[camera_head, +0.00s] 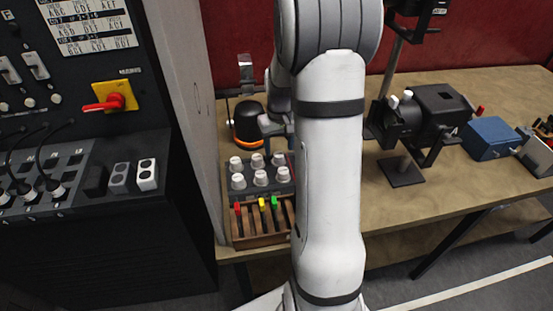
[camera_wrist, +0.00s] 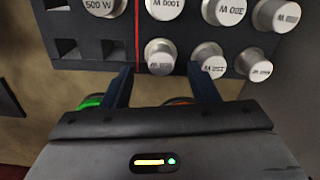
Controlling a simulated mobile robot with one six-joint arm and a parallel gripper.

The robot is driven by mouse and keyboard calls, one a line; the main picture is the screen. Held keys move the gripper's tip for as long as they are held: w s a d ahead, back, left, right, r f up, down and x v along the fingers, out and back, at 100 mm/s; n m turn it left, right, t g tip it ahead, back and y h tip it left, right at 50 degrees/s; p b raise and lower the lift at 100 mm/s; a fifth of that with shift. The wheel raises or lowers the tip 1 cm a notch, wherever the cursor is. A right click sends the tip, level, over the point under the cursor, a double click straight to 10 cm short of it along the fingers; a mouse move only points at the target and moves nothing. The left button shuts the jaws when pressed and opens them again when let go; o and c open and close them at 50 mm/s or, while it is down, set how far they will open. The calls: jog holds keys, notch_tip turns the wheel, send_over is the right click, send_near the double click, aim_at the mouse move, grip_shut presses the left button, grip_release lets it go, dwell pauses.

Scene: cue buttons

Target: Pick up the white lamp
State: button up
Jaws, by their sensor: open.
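Several pale, flat-topped cylinders (camera_head: 258,160) stand in two rows on a grey rack (camera_head: 272,200) left of my arm. In the wrist view the cylinders (camera_wrist: 163,57) carry watt labels on the rack (camera_wrist: 187,30). Which of them is the white lamp, if any, I cannot tell. My gripper (camera_wrist: 161,72) is open, its two fingers apart at the rack's edge, with one cylinder ahead between them. Nothing is seen held. In the head view my gripper (camera_head: 275,128) is partly hidden by my arm, over the rack's far side.
A green item (camera_wrist: 90,101) and an orange-red item (camera_wrist: 178,101) show partly behind my fingers. A wooden box (camera_head: 262,232) with coloured tabs is in front of the rack. A black, orange-ringed object (camera_head: 247,125) is behind it. A dark console (camera_head: 95,215) stands left.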

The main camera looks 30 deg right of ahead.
aim_at(278, 154)
notch_tip(278, 154, down, 4)
jog(key=shift+w+a+r, duration=0.1)
jog(key=shift+r, duration=0.15)
jog(key=c, duration=1.1)
